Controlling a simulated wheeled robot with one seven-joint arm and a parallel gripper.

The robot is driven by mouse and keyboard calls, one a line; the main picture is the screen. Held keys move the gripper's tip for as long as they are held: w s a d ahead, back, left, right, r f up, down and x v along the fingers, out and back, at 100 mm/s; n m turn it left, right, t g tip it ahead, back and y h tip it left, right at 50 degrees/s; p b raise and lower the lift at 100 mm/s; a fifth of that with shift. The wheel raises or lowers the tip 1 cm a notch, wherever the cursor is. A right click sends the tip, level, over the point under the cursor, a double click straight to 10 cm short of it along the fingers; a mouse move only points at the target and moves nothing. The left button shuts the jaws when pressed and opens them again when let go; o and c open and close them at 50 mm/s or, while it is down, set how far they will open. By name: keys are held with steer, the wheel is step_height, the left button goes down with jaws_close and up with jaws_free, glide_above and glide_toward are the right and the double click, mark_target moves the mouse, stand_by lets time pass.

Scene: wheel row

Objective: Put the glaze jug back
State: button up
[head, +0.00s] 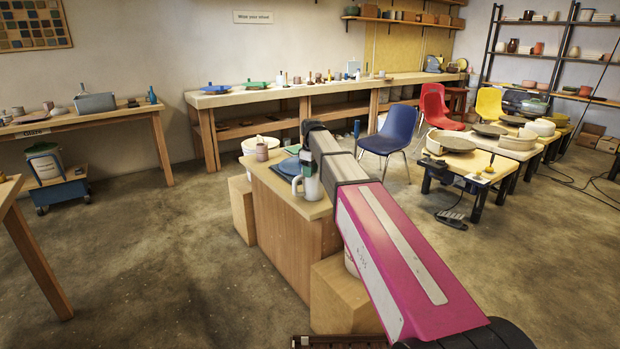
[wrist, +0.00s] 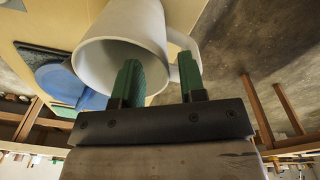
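The glaze jug, a pale grey-white jug with a side handle, stands upright on the wooden cabinet top near its front edge in the head view (head: 312,188). In the wrist view its wide mouth and handle fill the upper middle (wrist: 140,35). My gripper (wrist: 160,80) has two green fingers spread apart at the jug. The left finger overlaps the mouth and the right finger overlaps the handle. I cannot tell whether either touches. In the head view my gripper (head: 307,165) is just above the jug, partly hidden by my arm.
The wooden cabinet (head: 285,225) also carries blue flat pieces (head: 288,167) and a greyish cup (head: 262,152). Wooden boxes (head: 340,298) stand beside it. A blue chair (head: 395,130) and wheel tables (head: 470,165) are to the right. The floor to the left is open.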

step_height(320, 180, up, 9)
steer(key=shift+s+d+f, duration=0.15)
steer(key=shift+s, duration=0.05)
stand_by(0.3)
